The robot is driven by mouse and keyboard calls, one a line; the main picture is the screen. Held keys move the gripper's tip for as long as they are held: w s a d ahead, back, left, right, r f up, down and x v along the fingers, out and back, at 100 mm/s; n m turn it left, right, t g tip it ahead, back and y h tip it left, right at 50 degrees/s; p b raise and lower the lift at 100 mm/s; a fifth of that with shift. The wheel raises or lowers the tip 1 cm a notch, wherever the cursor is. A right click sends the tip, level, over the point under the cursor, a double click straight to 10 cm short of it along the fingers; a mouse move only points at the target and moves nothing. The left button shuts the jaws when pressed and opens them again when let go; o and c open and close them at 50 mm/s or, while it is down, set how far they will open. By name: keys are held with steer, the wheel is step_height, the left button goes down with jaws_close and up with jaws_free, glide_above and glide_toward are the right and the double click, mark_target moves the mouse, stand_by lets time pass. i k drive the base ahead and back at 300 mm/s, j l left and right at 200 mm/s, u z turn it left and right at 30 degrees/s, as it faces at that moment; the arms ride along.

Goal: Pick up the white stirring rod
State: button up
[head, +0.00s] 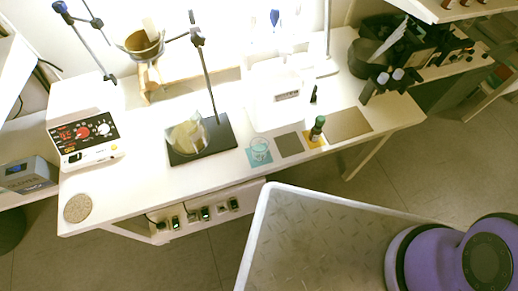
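I cannot clearly make out a white stirring rod on the white table (215,178). A small clear glass beaker (260,150) stands on a teal square mat near the front edge. A pale stick (150,29) stands up out of a brown bowl (143,46) on a wooden stand; I cannot tell if it is the rod. My gripper is not in view; only a purple part of my arm shows at the bottom right.
A glass flask (187,137) stands on the black base of a clamp stand (208,80). A small dark green bottle (317,128) stands right of a grey mat (289,144). A red-dial device (85,137) and a round cork mat (78,208) are at left. The front middle is clear.

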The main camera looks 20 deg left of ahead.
mark_target(298, 4)
steer(key=i+l+u, duration=0.85)
steer(key=l+u, duration=0.3)
